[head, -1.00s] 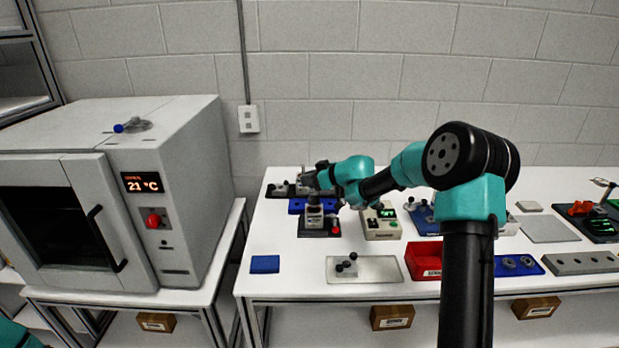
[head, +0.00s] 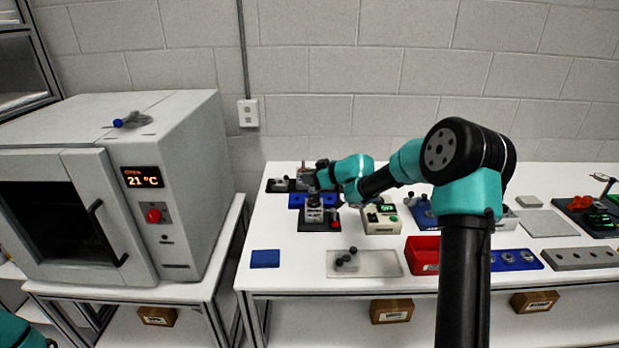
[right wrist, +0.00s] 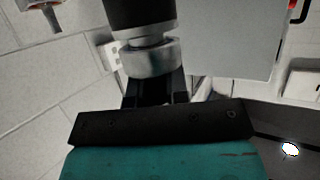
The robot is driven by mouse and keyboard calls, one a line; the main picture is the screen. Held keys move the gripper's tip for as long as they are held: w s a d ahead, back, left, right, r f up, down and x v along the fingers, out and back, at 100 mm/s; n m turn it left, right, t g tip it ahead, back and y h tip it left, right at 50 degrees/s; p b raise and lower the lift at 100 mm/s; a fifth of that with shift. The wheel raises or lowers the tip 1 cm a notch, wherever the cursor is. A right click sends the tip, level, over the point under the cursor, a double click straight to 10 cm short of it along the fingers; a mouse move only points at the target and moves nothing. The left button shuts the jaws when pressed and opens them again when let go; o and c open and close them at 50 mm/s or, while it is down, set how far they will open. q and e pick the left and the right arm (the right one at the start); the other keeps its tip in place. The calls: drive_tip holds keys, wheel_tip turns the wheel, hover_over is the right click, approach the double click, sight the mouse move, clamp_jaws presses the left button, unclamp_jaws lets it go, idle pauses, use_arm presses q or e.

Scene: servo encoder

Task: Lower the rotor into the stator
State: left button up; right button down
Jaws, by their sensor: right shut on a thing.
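My right gripper (right wrist: 155,92) is shut on the rotor, which shows in the right wrist view as a silver collar (right wrist: 149,60) with a black cylinder beyond it. In the head view my right gripper (head: 317,186) is small and dark, above a black-based fixture (head: 308,226) with a red button. A small grey and dark upright part on that fixture, seemingly the stator (head: 314,214), is right below the gripper. Whether rotor and stator touch or overlap cannot be told. My left gripper is out of view; only a bit of its arm shows at the lower left corner.
A blue block (head: 300,201) and a dark rack (head: 279,186) stand behind the fixture. A beige meter (head: 381,220) is close on its right. A clear tray (head: 380,263), a red bin (head: 421,256) and a blue pad (head: 265,258) lie in front. An oven (head: 185,190) stands left.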

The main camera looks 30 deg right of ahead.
drive_tip(key=shift+f, duration=3.05)
idle(0.5)
drive_tip(key=c, duration=0.7)
unclamp_jaws()
drive_tip(key=shift+r, duration=5.8)
